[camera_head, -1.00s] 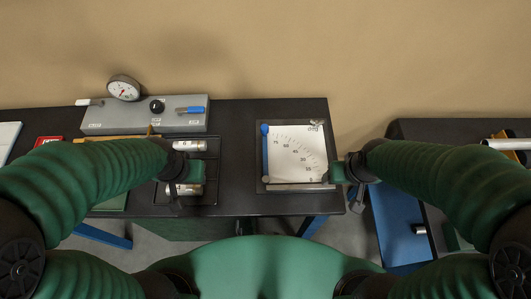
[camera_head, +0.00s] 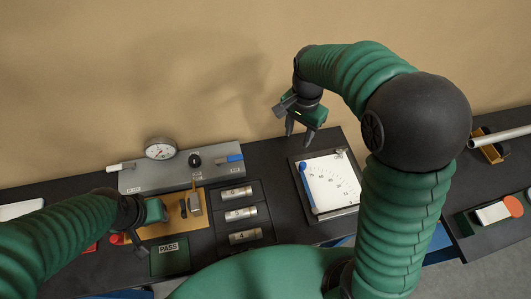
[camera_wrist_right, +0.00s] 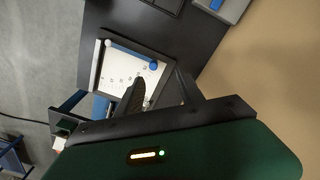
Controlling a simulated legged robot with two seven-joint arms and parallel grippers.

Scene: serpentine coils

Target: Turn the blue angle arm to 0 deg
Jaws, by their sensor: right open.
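The blue angle arm (camera_head: 308,188) lies along the left edge of a white dial plate (camera_head: 335,182) on the dark bench. Its blue knob is at the far end, well away from the low numbers at the lower right. In the right wrist view the arm (camera_wrist_right: 130,54) shows with its round knob beyond my fingers. My right gripper (camera_head: 299,134) is open and empty, raised above the far edge of the plate and apart from the arm. My left gripper (camera_head: 138,232) hangs at the left near the green PASS plate; its jaw opening is unclear.
A grey box (camera_head: 180,171) with a gauge (camera_head: 160,149) stands at the back left. A tray with metal cylinders (camera_head: 240,214) lies left of the dial. A second bench at the right holds a metal tube (camera_head: 500,136). A gap separates the benches.

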